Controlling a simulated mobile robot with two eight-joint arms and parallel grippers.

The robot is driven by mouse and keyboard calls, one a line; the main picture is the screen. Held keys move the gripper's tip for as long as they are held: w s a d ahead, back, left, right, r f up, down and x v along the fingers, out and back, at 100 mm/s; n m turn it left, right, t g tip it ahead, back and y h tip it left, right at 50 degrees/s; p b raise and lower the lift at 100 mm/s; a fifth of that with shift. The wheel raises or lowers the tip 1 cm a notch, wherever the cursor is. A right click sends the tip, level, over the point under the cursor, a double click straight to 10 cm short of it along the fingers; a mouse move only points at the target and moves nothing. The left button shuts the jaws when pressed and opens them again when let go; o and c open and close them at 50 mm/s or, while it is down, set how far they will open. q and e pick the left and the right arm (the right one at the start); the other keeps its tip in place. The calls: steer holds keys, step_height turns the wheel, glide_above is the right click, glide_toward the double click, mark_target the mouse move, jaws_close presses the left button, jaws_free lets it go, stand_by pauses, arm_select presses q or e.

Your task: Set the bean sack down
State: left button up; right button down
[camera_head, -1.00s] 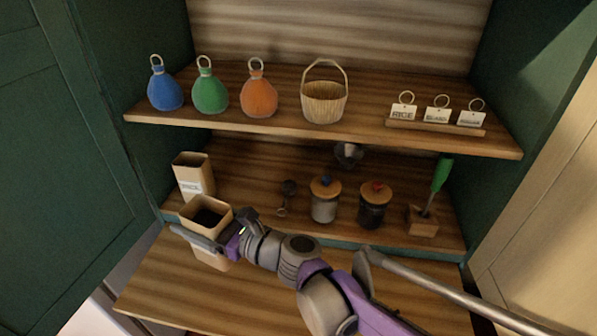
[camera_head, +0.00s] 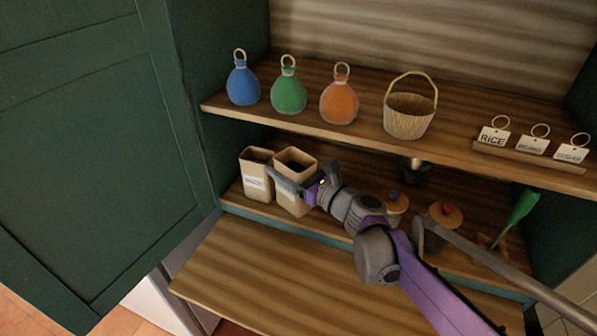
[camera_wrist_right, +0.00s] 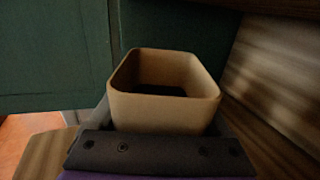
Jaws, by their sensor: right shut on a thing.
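The bean sack (camera_head: 292,201) is a tan, square, open-topped bag with dark contents, upright beside a similar labelled sack (camera_head: 257,183) on the lower shelf. My right gripper (camera_head: 288,181) is shut on it, one finger across its near face. In the right wrist view the sack (camera_wrist_right: 162,112) stands between the fingers, its open top showing. Its base is close to the shelf's front edge; I cannot tell whether it touches the shelf. Its label is not visible. My left gripper is not in view.
Lidded jars, one with a red knob (camera_head: 446,213), stand right on the lower shelf (camera_head: 250,207), partly behind my arm. The upper shelf holds blue, green and orange bags, a basket (camera_head: 409,116) and label cards (camera_head: 493,138). The wooden counter (camera_head: 270,275) below is clear.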

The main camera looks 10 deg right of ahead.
steer(key=w+d, duration=0.1)
steer(key=w, duration=0.1)
steer(key=w+d, duration=0.2)
steer(key=w, duration=0.1)
steer(key=shift+d, duration=0.2)
step_height(320, 180, down, 2)
steer(key=shift+f, duration=0.65)
steer(key=shift+w+f, duration=0.15)
steer(key=shift+f, duration=1.65)
steer(key=shift+f+b, duration=0.2)
steer(key=shift+b, duration=0.1)
jaws_free()
steer(key=shift+r, duration=0.1)
